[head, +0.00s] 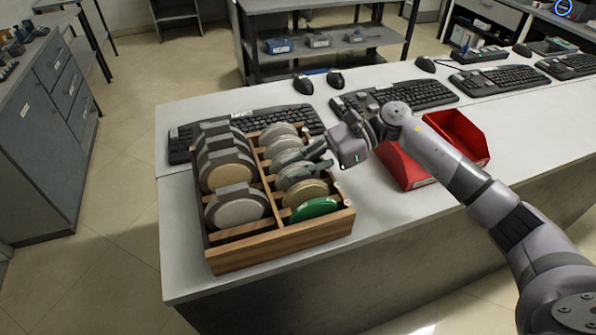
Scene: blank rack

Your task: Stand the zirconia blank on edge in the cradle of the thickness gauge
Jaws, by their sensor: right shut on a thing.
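A wooden rack (285,240) on the white table holds several round blanks on edge in two columns. My right gripper (312,158) reaches in from the right over the rack's right column. It is shut on a pale grey-green disc (292,174), probably the zirconia blank, which still appears to be among the rack's slots. The fingers hide part of this disc. A tan disc (305,192) and a green disc (315,208) stand in front of it. I cannot make out the thickness gauge or its cradle. My left gripper is not in view.
Red bins (462,137) stand right of the rack, under and beside my right arm. Keyboards (395,97) and mice (303,85) line the table's back. Grey-topped drawers (45,130) stand at the left. The table front right of the rack is clear.

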